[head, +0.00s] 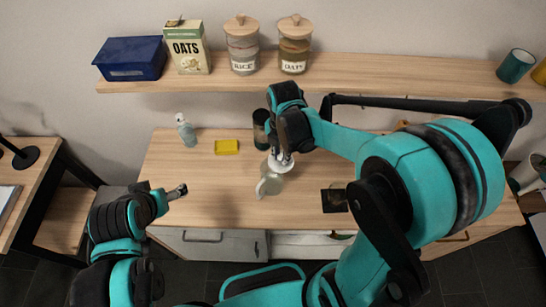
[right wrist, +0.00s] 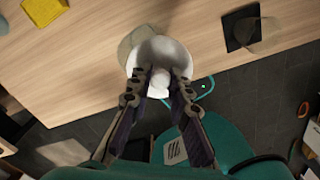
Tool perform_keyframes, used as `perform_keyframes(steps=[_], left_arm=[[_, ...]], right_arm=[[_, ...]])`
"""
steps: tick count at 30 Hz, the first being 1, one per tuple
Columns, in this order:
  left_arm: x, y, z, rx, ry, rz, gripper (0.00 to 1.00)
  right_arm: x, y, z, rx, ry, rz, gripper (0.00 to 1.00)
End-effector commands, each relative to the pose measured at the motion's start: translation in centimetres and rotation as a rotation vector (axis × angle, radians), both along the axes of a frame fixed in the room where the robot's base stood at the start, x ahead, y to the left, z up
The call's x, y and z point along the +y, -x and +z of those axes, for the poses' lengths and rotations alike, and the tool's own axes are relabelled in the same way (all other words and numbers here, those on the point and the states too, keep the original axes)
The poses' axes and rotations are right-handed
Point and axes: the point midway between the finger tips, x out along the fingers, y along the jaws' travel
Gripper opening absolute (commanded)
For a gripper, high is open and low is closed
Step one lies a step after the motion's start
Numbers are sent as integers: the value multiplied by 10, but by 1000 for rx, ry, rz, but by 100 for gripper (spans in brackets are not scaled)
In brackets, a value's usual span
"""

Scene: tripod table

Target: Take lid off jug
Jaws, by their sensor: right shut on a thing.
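A pale translucent jug (head: 270,182) stands on the wooden worktop, below my right gripper. In the right wrist view it shows (right wrist: 129,43) partly behind a white round lid (right wrist: 179,56). My right gripper (head: 282,160) points down and is shut on the lid's knob, which shows between the fingertips (right wrist: 161,82). The lid looks shifted to one side of the jug; whether they touch I cannot tell. My left gripper (head: 181,190) is over the worktop's left front, well away from the jug; its jaw opening is not clear.
A dark cylinder (head: 261,129) stands close behind the jug. A yellow sponge (head: 227,147) and a soap bottle (head: 186,131) are at the back left. A dark square mat (head: 333,201) lies to the right. A shelf (head: 345,72) with jars runs above.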

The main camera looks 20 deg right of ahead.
Motion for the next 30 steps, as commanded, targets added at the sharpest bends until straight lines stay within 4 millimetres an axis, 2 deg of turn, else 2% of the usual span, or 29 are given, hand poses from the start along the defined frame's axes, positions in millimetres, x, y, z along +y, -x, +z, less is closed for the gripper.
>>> perform_keyframes(steps=[6, 13, 19, 30], left_arm=[[0, 0, 8, 0, 0, 0, 80], [0, 0, 13, 0, 0, 0, 80], [0, 0, 15, 0, 0, 0, 80], [0, 0, 15, 0, 0, 0, 80]], right_arm=[[-36, 23, 27, 0, 0, -5, 0], [-63, 39, 45, 0, 0, -3, 0], [-74, 46, 53, 0, 0, -1, 0], [-76, 47, 53, -1, 1, -7, 0]])
